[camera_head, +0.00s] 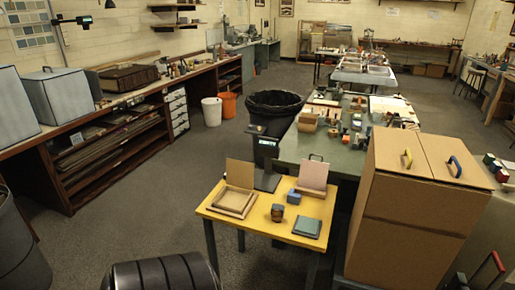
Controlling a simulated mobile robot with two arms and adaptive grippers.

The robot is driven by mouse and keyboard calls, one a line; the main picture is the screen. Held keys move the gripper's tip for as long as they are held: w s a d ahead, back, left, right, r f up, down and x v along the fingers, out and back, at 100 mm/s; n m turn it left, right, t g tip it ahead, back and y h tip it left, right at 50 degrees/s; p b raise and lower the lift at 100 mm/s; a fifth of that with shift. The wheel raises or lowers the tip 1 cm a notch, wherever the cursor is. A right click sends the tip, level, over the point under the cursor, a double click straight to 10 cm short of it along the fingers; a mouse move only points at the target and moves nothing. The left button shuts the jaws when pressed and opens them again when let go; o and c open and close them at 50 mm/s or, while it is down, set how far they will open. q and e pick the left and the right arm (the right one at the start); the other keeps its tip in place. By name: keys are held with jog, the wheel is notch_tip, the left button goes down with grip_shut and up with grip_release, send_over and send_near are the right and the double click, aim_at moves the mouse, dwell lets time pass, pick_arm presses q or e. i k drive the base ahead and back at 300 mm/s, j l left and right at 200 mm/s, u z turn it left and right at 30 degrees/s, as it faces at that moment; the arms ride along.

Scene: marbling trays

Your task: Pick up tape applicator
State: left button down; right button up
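I cannot pick out the tape applicator for certain; the objects are small at this distance. On the yellow table (222,226) stand a small dark round object with a brownish band (277,212) and a small blue block-like object (294,197). Many small tools and blocks crowd the green table (292,148) behind it, too small to name. Neither of my grippers shows in the head view.
The yellow table also holds a wooden tray (233,203), an upright pinkish panel (313,175) and a green flat case (307,227). A large cardboard box (410,220) stands to its right. A black bin (273,112) stands behind. Open floor lies to the left.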

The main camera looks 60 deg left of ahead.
aim_at(278, 210)
jog(key=u, duration=1.75)
